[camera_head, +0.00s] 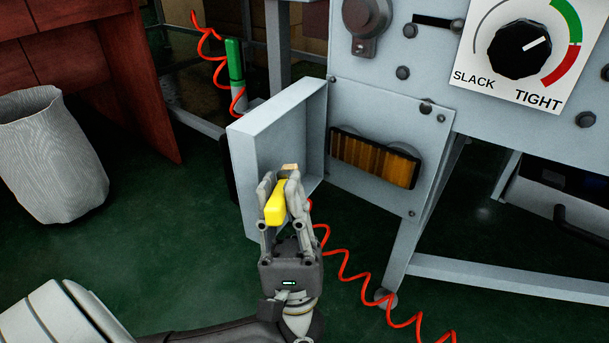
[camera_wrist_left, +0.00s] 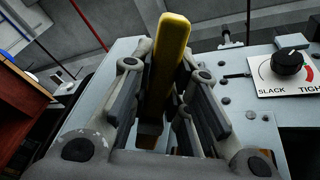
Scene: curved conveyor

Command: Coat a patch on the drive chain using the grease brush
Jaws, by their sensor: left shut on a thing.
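The grease brush (camera_head: 277,203) has a yellow handle, and a small tan end shows beyond my fingertips. My left gripper (camera_head: 279,188) is shut on the handle. In the left wrist view the yellow handle (camera_wrist_left: 168,60) stands between the fingers. The drive chain appears to be the brown-gold ribbed strip (camera_head: 372,160) in a dark-edged opening of the grey machine, to the right of and above the brush. The brush is apart from it in the picture. Any grease on the strip cannot be told. My right gripper is not in view.
An open grey cover (camera_head: 240,137) stands beside the opening, behind my left gripper. A SLACK/TIGHT dial (camera_head: 519,48) is at upper right. A red coiled cord (camera_head: 345,270) hangs at lower right. A white bin (camera_head: 48,155) stands at left. Green floor lies between.

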